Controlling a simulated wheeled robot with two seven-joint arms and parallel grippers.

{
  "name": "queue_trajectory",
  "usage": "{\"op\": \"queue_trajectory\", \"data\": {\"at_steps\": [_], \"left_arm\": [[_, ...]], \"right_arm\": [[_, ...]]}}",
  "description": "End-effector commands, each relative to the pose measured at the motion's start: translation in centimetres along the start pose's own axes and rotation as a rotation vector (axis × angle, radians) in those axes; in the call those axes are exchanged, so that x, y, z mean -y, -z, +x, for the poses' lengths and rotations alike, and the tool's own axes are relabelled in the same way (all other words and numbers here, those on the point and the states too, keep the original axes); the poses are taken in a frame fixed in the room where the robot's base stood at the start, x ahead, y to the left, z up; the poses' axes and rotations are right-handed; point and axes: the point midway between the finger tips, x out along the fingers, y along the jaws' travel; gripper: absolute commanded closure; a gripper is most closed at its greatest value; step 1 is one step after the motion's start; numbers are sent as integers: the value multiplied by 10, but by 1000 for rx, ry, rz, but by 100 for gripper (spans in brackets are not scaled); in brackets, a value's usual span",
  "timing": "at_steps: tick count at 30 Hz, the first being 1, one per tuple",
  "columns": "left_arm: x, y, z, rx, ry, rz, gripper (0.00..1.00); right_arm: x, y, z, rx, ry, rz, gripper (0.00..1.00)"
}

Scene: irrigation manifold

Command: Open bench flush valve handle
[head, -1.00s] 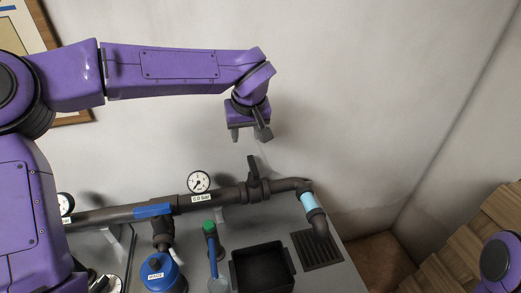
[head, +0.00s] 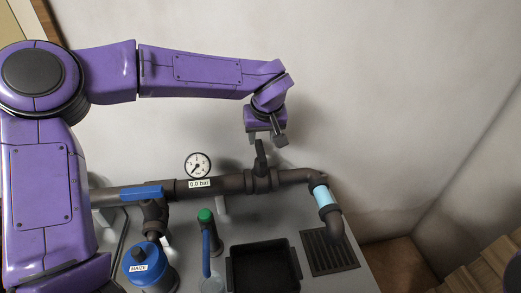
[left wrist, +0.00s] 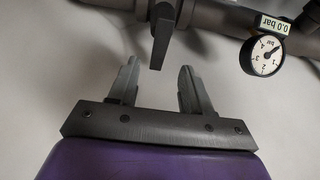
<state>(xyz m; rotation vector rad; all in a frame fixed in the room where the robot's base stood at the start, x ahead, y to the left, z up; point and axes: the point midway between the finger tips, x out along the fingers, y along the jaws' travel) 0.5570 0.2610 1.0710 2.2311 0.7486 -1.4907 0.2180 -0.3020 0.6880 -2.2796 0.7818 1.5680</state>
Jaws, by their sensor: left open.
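The flush valve handle (head: 261,157) is a dark lever standing up from the valve body on the brown pipe (head: 225,184). My left gripper (head: 266,138) is open and empty just above the handle's upper end in the head view. In the left wrist view, the handle (left wrist: 164,38) points toward the gap between the two grey fingers (left wrist: 157,85). Its tip is a little beyond the fingertips, with no contact visible. My right gripper is not in view.
A pressure gauge (head: 198,165) reading 0.0 bar sits left of the valve. A light-blue pipe section (head: 323,196) leads down to a drain grate (head: 329,252). A black tray (head: 263,270), a green-capped post (head: 206,216) and a blue canister (head: 150,266) stand in front.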

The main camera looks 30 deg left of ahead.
Motion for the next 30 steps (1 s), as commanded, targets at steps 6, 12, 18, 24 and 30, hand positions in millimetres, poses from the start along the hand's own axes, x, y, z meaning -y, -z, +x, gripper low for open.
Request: {"op": "queue_trajectory", "data": {"at_steps": [6,12,18,24,30], "left_arm": [[0,-1,48,2,2,2,51],[0,0,69,1,0,2,51],[-1,0,71,0,-1,2,51],[0,0,71,0,-1,2,97],[1,1,71,0,1,-1,100]], "right_arm": [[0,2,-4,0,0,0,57],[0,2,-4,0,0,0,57],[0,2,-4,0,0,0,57],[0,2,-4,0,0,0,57],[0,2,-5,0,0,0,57]]}}
